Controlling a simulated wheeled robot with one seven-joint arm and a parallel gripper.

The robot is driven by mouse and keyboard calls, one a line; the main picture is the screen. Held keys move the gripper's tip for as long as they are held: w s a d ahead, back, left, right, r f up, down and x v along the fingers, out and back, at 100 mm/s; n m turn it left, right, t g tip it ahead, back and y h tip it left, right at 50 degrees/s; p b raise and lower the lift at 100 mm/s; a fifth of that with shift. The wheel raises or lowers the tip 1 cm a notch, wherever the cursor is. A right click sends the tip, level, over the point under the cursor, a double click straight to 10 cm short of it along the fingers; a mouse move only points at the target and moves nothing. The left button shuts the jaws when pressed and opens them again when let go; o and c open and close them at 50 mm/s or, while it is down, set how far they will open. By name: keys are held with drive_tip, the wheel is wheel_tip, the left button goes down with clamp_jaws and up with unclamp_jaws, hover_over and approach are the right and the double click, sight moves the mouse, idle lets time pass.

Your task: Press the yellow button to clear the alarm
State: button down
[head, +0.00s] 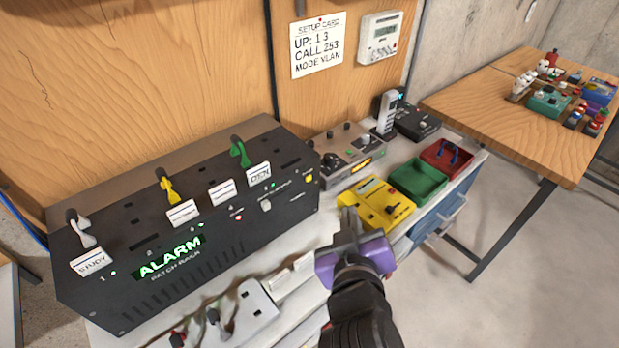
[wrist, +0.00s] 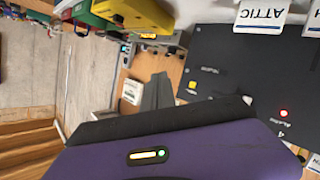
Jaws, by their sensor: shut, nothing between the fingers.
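The black patch rack (head: 200,235) stands on the bench with a green lit ALARM display (head: 170,257). A small square yellow button (head: 309,178) sits near the right end of its front panel; it also shows in the wrist view (wrist: 192,86). A red light (head: 238,217) is on the same panel, lit in the wrist view (wrist: 283,113). My gripper (head: 349,216) is shut and empty, right of and below the button in the head view, apart from it. Its dark fingers (wrist: 157,93) show left of the button in the wrist view.
A yellow device (head: 376,205) lies right beside my gripper. A grey device (head: 345,158), a green bin (head: 417,180) and a red bin (head: 446,156) are beyond. A white power strip (head: 257,301) lies in front of the rack. Plugs with tags stand on the rack's top.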

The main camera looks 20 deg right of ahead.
drive_tip(key=w+a, duration=0.2)
drive_tip(key=w, duration=0.6)
drive_tip(key=shift+a, duration=0.3)
idle(1.8)
drive_tip(key=shift+w+a, duration=0.1)
drive_tip(key=shift+w, duration=0.25)
drive_tip(key=shift+w+a, duration=0.15)
drive_tip(key=shift+w, duration=0.2)
idle(0.6)
drive_tip(key=shift+s, duration=0.2)
drive_tip(key=shift+s+d, duration=0.25)
drive_tip(key=shift+s, duration=0.35)
drive_tip(key=s, duration=0.1)
drive_tip(key=s+d, duration=0.1)
drive_tip(key=s, duration=0.2)
drive_tip(key=shift+s+d, duration=0.3)
drive_tip(key=shift+s, duration=0.05)
